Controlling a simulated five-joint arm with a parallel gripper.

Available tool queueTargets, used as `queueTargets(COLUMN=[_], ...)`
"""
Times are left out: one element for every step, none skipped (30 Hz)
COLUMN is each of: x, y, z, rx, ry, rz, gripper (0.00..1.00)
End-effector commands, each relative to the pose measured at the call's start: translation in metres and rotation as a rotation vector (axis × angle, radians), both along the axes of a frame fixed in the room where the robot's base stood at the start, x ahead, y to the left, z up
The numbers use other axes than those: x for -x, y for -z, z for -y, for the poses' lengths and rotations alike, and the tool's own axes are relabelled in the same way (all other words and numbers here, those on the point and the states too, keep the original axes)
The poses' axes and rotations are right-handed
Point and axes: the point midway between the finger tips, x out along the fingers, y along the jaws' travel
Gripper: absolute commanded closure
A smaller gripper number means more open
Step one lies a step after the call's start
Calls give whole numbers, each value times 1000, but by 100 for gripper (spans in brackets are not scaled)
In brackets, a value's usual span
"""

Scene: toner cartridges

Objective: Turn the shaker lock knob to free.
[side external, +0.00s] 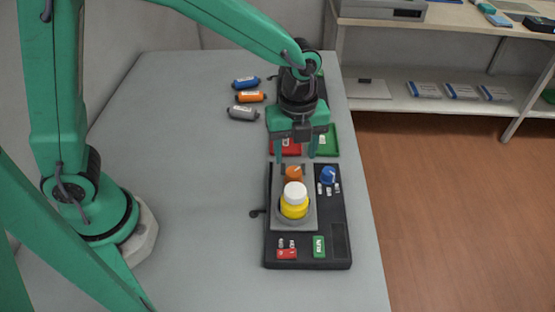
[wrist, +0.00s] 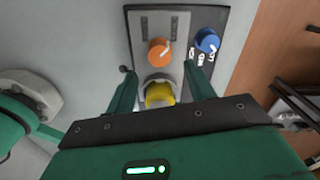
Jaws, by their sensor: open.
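The shaker (side external: 340,215) is a dark unit with a grey plate (side external: 279,215) on the table. An orange knob (side external: 294,173) with a pale mark sits on the plate and also shows in the wrist view (wrist: 159,51). A blue knob (side external: 328,176) stands right of it, with small white labels below, and shows in the wrist view (wrist: 207,40). I cannot tell from the lettering which knob is the lock. A yellow bottle (side external: 294,208) with a white cap stands in front of the orange knob. My gripper (side external: 294,158) is open and empty, above and just behind the orange knob.
A red tray (side external: 290,150) and a green tray (side external: 331,144) lie behind the shaker, partly hidden by my gripper. Blue (side external: 246,83), orange (side external: 250,97) and grey (side external: 242,113) cartridges lie farther back left. Red (side external: 287,254) and green (side external: 319,247) buttons are at the shaker's front. The table's left is clear.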

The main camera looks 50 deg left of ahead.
Motion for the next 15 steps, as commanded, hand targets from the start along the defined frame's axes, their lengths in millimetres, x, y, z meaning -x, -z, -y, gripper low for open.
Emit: queueTargets(x=[1,1,1,1,1,1,1,1,1,1,1,1,1,1,1], y=[6,10,15,19,23,28,32,35,40,43,46,50,52,54,57], z=[0,0,-1,0,0,-1,0,0,0,0,0,0,0,0,0], rx=[-2,-2,-2,-1,-1,-2,-2,-2,-2,-2,-2,-2,-1,-1,-2], ry=[-1,-1,-1,-1,-1,-1,-1,-1,-1,-1,-1,-1,-1,-1,-1], rz=[-3,-3,-5,-4,-4,-5,-3,-3,-3,-3,-3,-3,-2,-2,-3], gripper=[46,46,46,46,46,46,46,46,46,46,46,46,46,46,46])
